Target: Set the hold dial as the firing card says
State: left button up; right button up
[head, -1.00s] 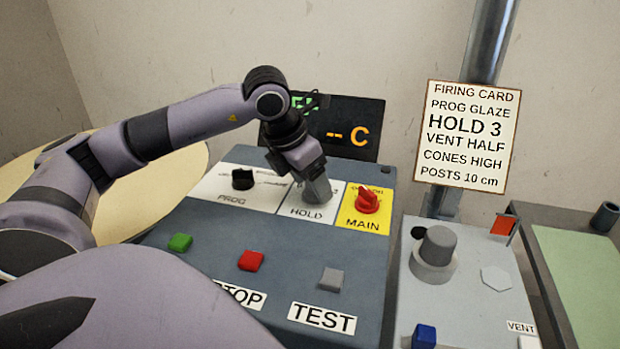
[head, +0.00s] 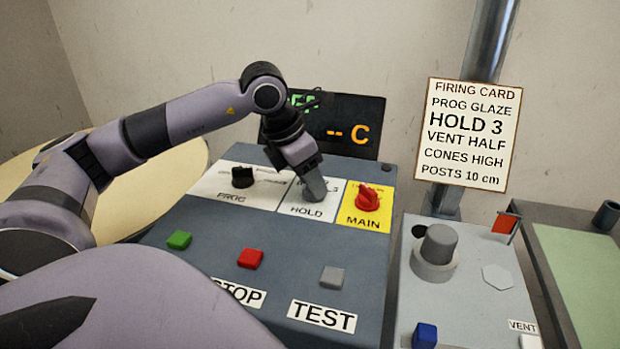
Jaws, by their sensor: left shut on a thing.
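The firing card (head: 470,136) hangs on the grey post and reads PROG GLAZE, HOLD 3, VENT HALF, CONES HIGH, POSTS 10 cm. My left gripper (head: 314,190) points down onto the white HOLD plate (head: 295,209) of the control panel (head: 200,235). It is shut on the hold dial, which its fingers hide. A "3" shows on the plate just right of the fingers; the other marks are mostly covered, and I cannot tell where the dial points. My right gripper is not in view.
The black PROG knob (head: 242,177) is left of the HOLD plate and the red MAIN switch (head: 368,197) right of it. Green, red and grey buttons lie nearer. A dark display (head: 350,130) stands behind; the VENT box (head: 465,275) is at right.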

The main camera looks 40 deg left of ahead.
pick_arm(q)
jog(key=shift+a+m+h, duration=0.1)
jog(key=shift+m+h, duration=0.2)
jog(key=shift+m, duration=0.6)
jog(key=m+h, duration=0.1)
jog(key=m, duration=0.1)
jog(key=shift+w+r+m+g, duration=0.1)
jog(key=shift+m+g, duration=0.2)
jog(key=shift+g, duration=0.1)
jog(key=m, duration=0.2)
jog(key=m+g+h+p, duration=0.1)
jog(key=m, duration=0.1)
jog(key=shift+w+a+r+m, duration=0.1)
jog(key=shift+w+m, duration=0.1)
jog(key=shift+m, duration=0.1)
jog(key=m+g+p, duration=0.1)
jog(key=m, duration=0.1)
jog(key=shift+w+m, duration=0.1)
jog(key=shift+m, duration=0.3)
jog(key=m+g, duration=0.1)
jog(key=m, duration=0.2)
jog(key=shift+w+g+h, duration=0.15)
jog(key=shift+g+h, duration=0.15)
jog(key=shift+g, duration=0.1)
jog(key=shift+w+m+g, duration=0.1)
jog(key=shift+m+g, duration=0.6)
jog(key=shift+m, duration=1.4)
jog(key=o, duration=1.1)
jog(key=shift+c, duration=0.2)
